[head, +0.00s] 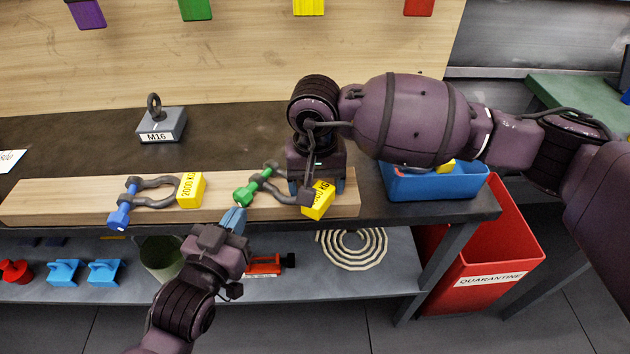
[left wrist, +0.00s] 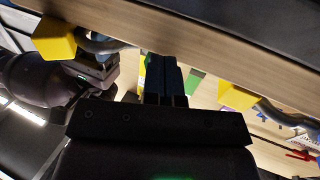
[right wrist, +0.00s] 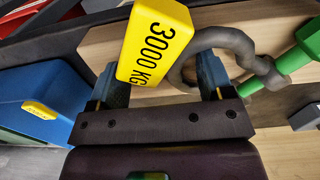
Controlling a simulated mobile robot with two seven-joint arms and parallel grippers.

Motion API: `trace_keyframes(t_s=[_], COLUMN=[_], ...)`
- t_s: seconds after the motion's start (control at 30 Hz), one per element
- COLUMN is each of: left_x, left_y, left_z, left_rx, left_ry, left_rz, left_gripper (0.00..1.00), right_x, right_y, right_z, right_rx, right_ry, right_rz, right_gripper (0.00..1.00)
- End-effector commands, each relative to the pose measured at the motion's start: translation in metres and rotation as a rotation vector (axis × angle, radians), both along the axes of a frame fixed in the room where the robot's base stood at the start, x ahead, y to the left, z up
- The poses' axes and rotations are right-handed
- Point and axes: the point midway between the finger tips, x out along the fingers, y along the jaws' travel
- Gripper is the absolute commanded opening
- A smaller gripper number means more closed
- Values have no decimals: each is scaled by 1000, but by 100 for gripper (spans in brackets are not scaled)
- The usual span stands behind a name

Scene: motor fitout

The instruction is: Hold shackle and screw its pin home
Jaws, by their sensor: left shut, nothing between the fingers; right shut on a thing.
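A dark grey shackle with a green pin (head: 246,193) and a yellow 3000 KG tag (right wrist: 158,42) lies at the right part of the wooden board. My right gripper (head: 318,186) is shut on this shackle; in the right wrist view its fingers (right wrist: 160,82) stand on both sides of the bow and tag. The green pin (right wrist: 296,55) sits across the shackle's ends. My left gripper (head: 235,218) is shut and empty, its fingertips just below the pin's green head. In the left wrist view its fingers (left wrist: 160,75) are together; whether they touch the pin cannot be told.
Another shackle with a blue pin (head: 120,214) and yellow 2000 KG tag (head: 190,190) lies left on the wooden board (head: 60,200). An M16 block (head: 161,126) with an eyebolt stands behind. A blue bin (head: 440,186) and red quarantine bin (head: 500,250) are at right. A shelf lies below.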

Motion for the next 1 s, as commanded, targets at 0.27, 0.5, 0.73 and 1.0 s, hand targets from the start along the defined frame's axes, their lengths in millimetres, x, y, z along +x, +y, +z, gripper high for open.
trace_keyframes(t_s=[0.27,0.5,0.73,1.0], left_x=[-1,0,-3,-27], left_y=[-1,0,3,11], left_z=[-1,-5,-9,-8], left_rx=[-1,-1,-1,-1], left_ry=[3,3,4,4], left_rz=[-3,-4,-3,-4], left_gripper=[0,0,0,0], right_x=[1,2,2,2], right_y=[-1,-1,-1,-1], right_z=[-1,-1,0,0], right_rx=[-2,-1,-1,0], right_ry=[0,-1,-2,-2], right_rz=[-7,-8,-8,-8], right_gripper=[45,45,45,45])
